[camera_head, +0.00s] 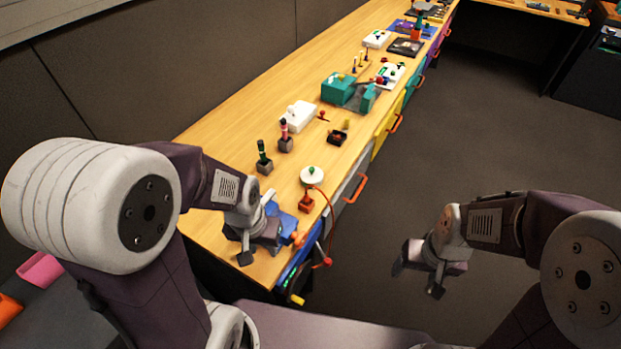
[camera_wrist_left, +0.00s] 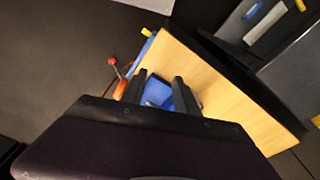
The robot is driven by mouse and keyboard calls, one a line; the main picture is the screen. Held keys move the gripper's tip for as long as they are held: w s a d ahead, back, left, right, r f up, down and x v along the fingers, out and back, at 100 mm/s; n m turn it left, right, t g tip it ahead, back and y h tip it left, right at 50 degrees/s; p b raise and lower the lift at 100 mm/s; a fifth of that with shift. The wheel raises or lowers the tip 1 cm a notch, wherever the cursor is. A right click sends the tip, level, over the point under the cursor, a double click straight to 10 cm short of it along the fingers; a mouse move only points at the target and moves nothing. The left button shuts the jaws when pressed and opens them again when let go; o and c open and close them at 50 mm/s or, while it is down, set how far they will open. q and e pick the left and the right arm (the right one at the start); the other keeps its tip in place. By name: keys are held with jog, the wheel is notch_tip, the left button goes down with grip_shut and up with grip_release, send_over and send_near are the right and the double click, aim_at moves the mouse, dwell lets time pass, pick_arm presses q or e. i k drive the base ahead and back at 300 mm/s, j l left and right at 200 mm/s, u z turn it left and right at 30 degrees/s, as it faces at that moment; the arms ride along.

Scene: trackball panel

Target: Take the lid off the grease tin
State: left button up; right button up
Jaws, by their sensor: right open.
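A round white tin-like object with a green knob on top (camera_head: 312,176) stands near the table's front edge; it may be the grease tin, but I cannot be sure. My left gripper (camera_head: 246,246) is low over the near end of the table, nearer than that round object and apart from it. In the left wrist view its two fingers (camera_wrist_left: 159,88) are spread, with a blue object (camera_wrist_left: 157,92) seen between and beyond them. Whether they touch it I cannot tell. My right gripper (camera_head: 418,280) is open and empty over the floor, off the table.
A red block (camera_head: 306,203) with a red cable sits just nearer than the round object. Two dark stands with upright handles (camera_head: 264,160) and a white box (camera_head: 299,116) stand behind. Several items fill the far table.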

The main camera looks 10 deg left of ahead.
aim_at(310, 175)
jog(key=i+l+u, duration=0.35)
jog(key=i+l, duration=0.15)
jog(key=l, duration=0.15)
jog(key=i+l+u, duration=0.15)
jog(key=l, duration=0.25)
jog(key=i+l+u, duration=0.2)
jog(key=i+l, duration=0.1)
jog(key=l, duration=0.1)
